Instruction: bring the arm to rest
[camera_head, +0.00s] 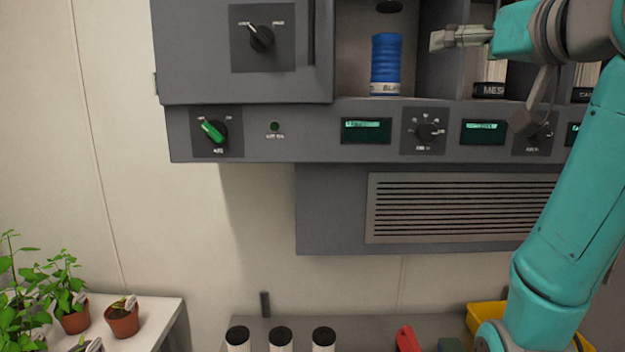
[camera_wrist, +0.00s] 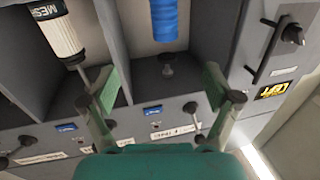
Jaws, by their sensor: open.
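My gripper (camera_head: 440,40) is at the upper right of the head view, in front of the open bays of the grey growth chamber unit (camera_head: 350,112). It points left, near the upper right of a blue ribbed cylinder (camera_head: 386,60). In the wrist view my gripper (camera_wrist: 160,88) is open, with its two fingers well apart and nothing between them. The blue cylinder (camera_wrist: 164,18) shows beyond the fingers at the top, apart from them. My teal arm rises along the right side of the head view and partly hides the unit.
A white ribbed cylinder marked MESH (camera_wrist: 62,32) stands in the neighbouring bay. Knobs, a green switch (camera_head: 213,131) and small displays line the panel. Below are a vent grille (camera_head: 460,205), several black-capped containers and a yellow bin (camera_head: 484,316). Potted plants (camera_head: 122,318) stand at lower left.

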